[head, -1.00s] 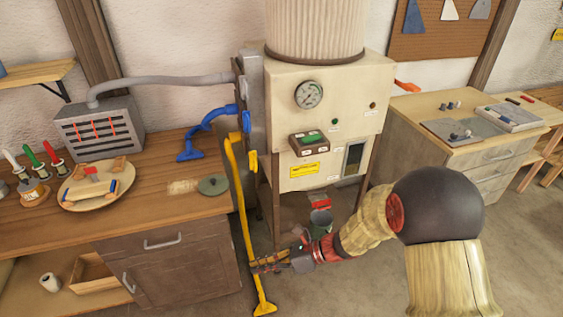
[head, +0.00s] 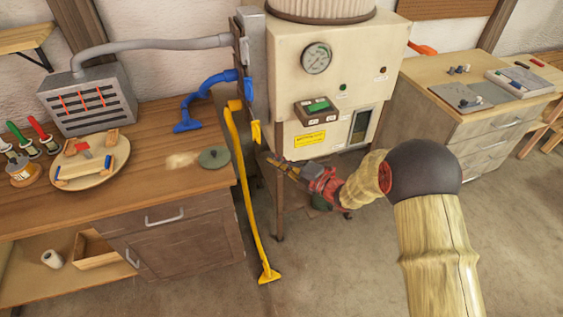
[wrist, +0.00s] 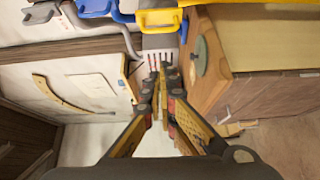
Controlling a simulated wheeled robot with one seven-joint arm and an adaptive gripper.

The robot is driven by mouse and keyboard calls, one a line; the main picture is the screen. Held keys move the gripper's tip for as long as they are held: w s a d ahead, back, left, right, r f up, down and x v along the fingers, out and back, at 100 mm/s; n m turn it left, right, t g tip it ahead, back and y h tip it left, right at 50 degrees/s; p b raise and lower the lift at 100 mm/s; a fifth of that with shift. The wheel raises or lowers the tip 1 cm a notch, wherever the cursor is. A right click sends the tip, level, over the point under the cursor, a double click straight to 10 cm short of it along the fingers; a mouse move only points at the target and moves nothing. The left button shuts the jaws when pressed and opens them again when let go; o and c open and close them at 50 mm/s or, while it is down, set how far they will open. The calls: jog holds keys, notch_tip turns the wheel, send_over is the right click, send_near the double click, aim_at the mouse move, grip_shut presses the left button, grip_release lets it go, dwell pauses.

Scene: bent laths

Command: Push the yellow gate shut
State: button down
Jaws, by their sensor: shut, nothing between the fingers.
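The yellow gate (head: 255,132) is a small yellow tab on the dark upright post, beside the top of the yellow hose (head: 247,190). In the wrist view the gate (wrist: 157,14) shows as a yellow loop handle at the top, ahead of the fingertips. My gripper (head: 270,160) is shut and empty. Its tips are just below and slightly right of the gate in the head view, and I see no clear contact. In the wrist view the closed fingers (wrist: 163,72) point up toward the handle. How far the gate slides is hard to tell.
The yellow hose hangs to the floor by the workbench (head: 150,190). A blue hose (head: 205,95) ends on the bench. The cream machine (head: 300,85) with its gauge stands right of the gate, close to my gripper. Open floor (head: 330,270) lies in front.

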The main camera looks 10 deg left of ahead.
aim_at(251, 120)
jog(key=w+a+b, duration=0.2)
jog(key=w+a, duration=0.4)
jog(key=shift+a, duration=0.2)
jog(key=w+a, duration=0.1)
jog(key=w, duration=0.1)
jog(key=w+a+p, duration=0.1)
jog(key=w, duration=0.1)
jog(key=w+a, duration=0.2)
jog(key=shift+w, duration=0.35)
dwell(0.3)
